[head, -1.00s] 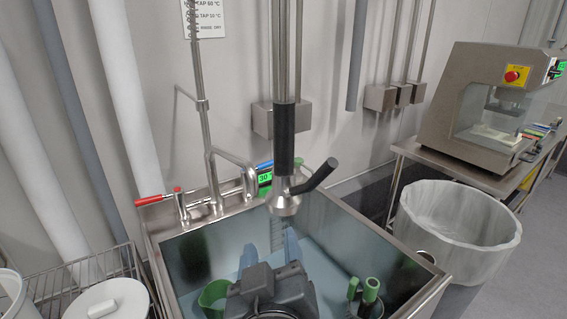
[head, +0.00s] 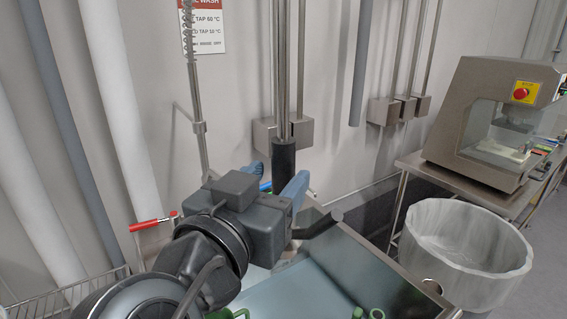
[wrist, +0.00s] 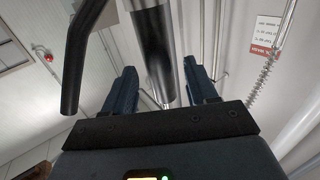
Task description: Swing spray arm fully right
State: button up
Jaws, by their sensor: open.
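The spray arm (head: 284,158) hangs from above as steel tubes with a black sleeve, over the sink. Its dark side lever (head: 318,224) sticks out to the right, partly behind my gripper. My gripper (head: 277,182) is open, with one blue finger to each side of the sleeve in the head view. In the wrist view the black sleeve (wrist: 153,45) stands between the two fingers (wrist: 160,72), with the lever (wrist: 78,60) to the left. I cannot tell whether a finger touches the sleeve. The spray head is mostly hidden behind my gripper.
The steel sink (head: 388,272) lies below, with green items (head: 372,313) at its bottom edge. A red-handled tap (head: 150,223) is at left. A translucent bin (head: 465,250) and a machine (head: 490,125) on a table stand at right.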

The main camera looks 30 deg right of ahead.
jog(key=shift+p+x, duration=0.3)
jog(key=shift+x, duration=1.25)
grip_shut()
